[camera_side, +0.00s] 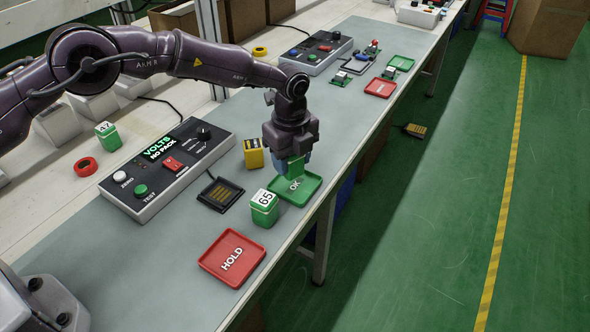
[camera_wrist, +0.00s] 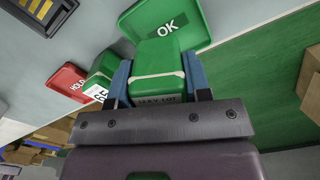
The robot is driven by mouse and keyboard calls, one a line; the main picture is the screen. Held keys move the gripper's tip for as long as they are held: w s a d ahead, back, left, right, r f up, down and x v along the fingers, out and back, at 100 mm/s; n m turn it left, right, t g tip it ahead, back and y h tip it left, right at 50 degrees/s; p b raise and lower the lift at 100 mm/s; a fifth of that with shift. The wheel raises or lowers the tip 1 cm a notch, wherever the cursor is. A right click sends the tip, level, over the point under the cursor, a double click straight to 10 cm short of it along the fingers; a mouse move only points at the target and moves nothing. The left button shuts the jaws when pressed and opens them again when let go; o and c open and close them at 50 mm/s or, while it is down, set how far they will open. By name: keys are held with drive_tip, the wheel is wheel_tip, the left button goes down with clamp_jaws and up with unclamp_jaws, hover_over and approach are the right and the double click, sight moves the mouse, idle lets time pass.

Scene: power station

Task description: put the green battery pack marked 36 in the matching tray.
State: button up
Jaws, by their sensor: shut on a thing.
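My gripper (camera_side: 293,160) is shut on a green battery pack (camera_wrist: 158,62), held between its blue fingers. The pack's number does not show in either view. In the side view, the held pack (camera_side: 296,168) is mostly hidden by the gripper. It is over the green tray marked OK (camera_side: 311,187); I cannot tell whether it touches the tray. The OK tray also shows in the wrist view (camera_wrist: 193,36), just beyond the pack. The red tray marked HOLD (camera_side: 215,262) lies nearer the camera and is empty.
A green pack marked 65 (camera_side: 264,211) stands beside the OK tray. A yellow pack (camera_side: 253,154), a black dock (camera_side: 220,194) and a VOLTS tester (camera_side: 165,165) lie to the left. A green pack marked 47 (camera_side: 108,137) stands behind the tester. The bench edge is close on the right.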

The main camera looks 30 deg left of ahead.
sight(295, 172)
drive_tip(key=shift+w+d+f, duration=0.2)
drive_tip(key=shift+w+f, duration=0.25)
drive_tip(key=shift+f, duration=1.6)
drive_tip(key=shift+f, duration=0.1)
drive_tip(key=o, duration=1.1)
drive_tip(key=shift+f, duration=0.1)
wheel_tip(295, 172, up, 12)
drive_tip(key=shift+r, duration=0.2)
